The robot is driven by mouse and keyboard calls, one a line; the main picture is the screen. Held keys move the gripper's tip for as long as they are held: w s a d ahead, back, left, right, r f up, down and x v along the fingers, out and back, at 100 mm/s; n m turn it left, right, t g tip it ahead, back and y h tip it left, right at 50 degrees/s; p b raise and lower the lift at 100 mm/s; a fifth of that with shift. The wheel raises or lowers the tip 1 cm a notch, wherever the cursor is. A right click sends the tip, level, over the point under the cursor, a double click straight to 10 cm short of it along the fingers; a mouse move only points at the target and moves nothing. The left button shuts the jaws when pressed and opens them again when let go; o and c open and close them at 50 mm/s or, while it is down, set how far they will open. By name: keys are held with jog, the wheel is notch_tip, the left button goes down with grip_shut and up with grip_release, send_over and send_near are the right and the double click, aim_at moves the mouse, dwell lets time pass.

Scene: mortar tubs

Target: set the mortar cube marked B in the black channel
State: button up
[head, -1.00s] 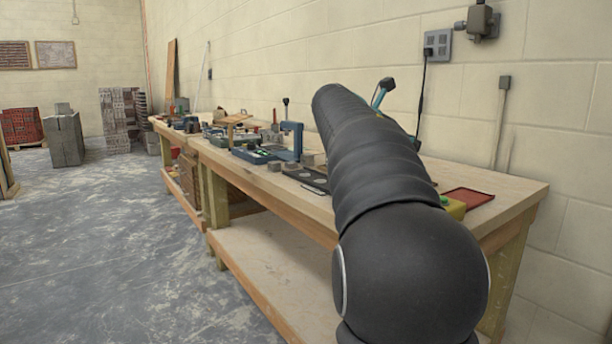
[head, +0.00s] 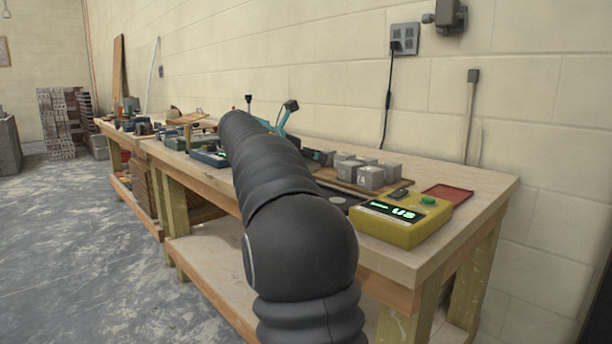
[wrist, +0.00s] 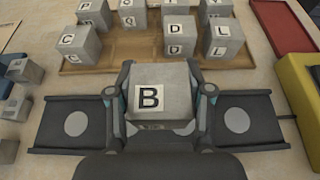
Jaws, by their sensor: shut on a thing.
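In the wrist view, the grey mortar cube marked B (wrist: 157,92) is between the fingers of my gripper (wrist: 161,103), which is shut on it. The letter B faces the camera. The black channel (wrist: 50,137) runs left to right under and behind my gripper, with a pale round disc showing on each side. The cube and fingers hide its middle, and I cannot tell whether the cube touches it. In the head view, part of the black channel (head: 329,186) shows beside my arm, which hides my gripper.
Several lettered cubes (wrist: 209,39) stand on a wooden board (wrist: 120,62) just behind the channel. Several loose cubes stand at the left. A yellow box (head: 402,222) with a green display is at the right of the bench, near a red tray (head: 448,193).

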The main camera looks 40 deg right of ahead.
jog(key=shift+w+a+f, duration=0.3)
jog(key=shift+w+f, duration=0.05)
jog(key=shift+w, duration=0.2)
jog(key=shift+f+b, duration=0.6)
jog(key=shift+f, duration=1.35)
jog(key=shift+f, duration=0.15)
jog(key=o, duration=1.4)
jog(key=shift+a+r, duration=0.25)
jog(key=shift+a, duration=0.05)
jog(key=p+v, duration=0.1)
jog(key=v, duration=1)
jog(key=shift+s+a+r, duration=0.1)
